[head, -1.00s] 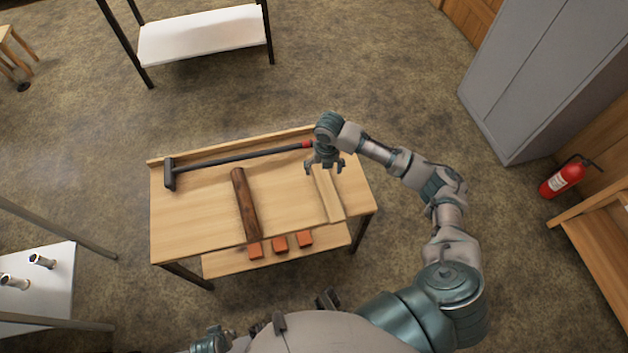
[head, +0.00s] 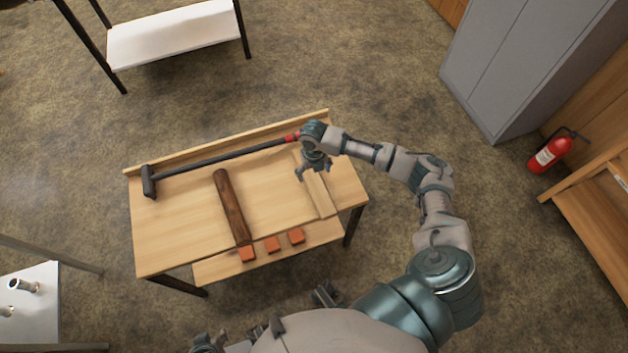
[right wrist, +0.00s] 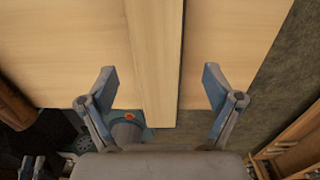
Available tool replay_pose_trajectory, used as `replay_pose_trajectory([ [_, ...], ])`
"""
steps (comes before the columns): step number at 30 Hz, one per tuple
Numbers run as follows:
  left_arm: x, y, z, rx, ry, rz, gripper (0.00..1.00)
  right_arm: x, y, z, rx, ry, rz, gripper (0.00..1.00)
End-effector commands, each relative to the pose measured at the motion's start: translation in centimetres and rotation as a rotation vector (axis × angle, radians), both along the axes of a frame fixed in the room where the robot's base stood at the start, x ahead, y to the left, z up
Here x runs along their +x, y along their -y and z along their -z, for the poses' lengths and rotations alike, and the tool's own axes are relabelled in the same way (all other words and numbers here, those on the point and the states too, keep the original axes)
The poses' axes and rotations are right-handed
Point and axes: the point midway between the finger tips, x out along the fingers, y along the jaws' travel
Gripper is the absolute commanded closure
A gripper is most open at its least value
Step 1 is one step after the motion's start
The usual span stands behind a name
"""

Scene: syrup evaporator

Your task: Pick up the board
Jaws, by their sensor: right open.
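The board (head: 319,194) is a narrow, pale wooden plank lying flat at the right end of the wooden workbench (head: 185,235). My right gripper (head: 313,173) is above the board's far part, open and empty. In the right wrist view the board (right wrist: 157,60) runs lengthwise between the two spread fingers of my right gripper (right wrist: 160,80), with a gap on each side. My left gripper (head: 207,344) is partly visible at the bottom edge, away from the bench; its fingers are not clear.
A dark, long-handled tool (head: 215,158) lies along the bench's back ledge. A brown wooden piece (head: 231,205) lies mid-bench. Several orange blocks (head: 272,244) sit on the lower shelf (head: 215,268). A fire extinguisher (head: 549,154) and grey cabinet (head: 520,60) stand right.

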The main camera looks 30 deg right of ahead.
Motion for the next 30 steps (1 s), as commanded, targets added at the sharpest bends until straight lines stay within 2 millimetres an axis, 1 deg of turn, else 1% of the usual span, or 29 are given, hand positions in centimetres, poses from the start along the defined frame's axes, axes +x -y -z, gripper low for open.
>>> replay_pose_trajectory([
  [1,0.7,0.2,0.2,-0.008,0.032,0.002,0.6,-0.3,0.0,1.1,-0.001,-0.005,0.0,0.1],
  [3,1.9,0.5,0.2,-0.022,0.089,0.007,0.6,-0.5,0.0,2.2,-0.003,-0.007,0.0,0.1],
  [7,3.8,1.0,-0.1,-0.046,0.182,0.012,0.6,-0.5,-0.1,3.9,-0.004,-0.005,0.0,0.1],
  [11,4.5,1.3,-0.5,-0.056,0.224,0.015,0.6,-0.5,-0.1,4.5,-0.005,-0.003,0.0,0.1],
  [17,4.6,1.5,-0.7,-0.054,0.229,0.015,0.6,-0.5,0.1,4.5,-0.002,-0.001,0.0,0.1],
  [18,4.6,1.5,-0.7,-0.053,0.229,0.016,0.6,-0.5,0.1,4.5,-0.002,-0.001,0.0,0.2],
  [20,4.6,1.5,-0.7,-0.052,0.228,0.015,0.6,-0.5,0.1,4.5,-0.001,-0.001,0.001,0.35],
  [21,4.6,1.6,-0.7,-0.05,0.227,0.016,0.6,-0.5,0.1,4.5,-0.001,-0.001,0.001,0.45],
  [23,4.7,1.7,-0.7,-0.051,0.226,0.015,0.6,-0.5,0.1,4.5,-0.001,-0.001,0.001,0.6],
  [24,4.7,1.7,-0.7,-0.052,0.226,0.014,0.6,-0.5,0.1,4.5,-0.002,-0.002,0.001,0.7],
  [26,4.7,1.7,-0.7,-0.052,0.226,0.014,0.6,-0.5,0.1,4.5,-0.003,-0.003,0.0,0.85],
  [30,4.7,1.7,-0.7,-0.052,0.225,0.014,0.6,-0.5,0.1,4.4,-0.004,-0.002,0.0,0.86],
])
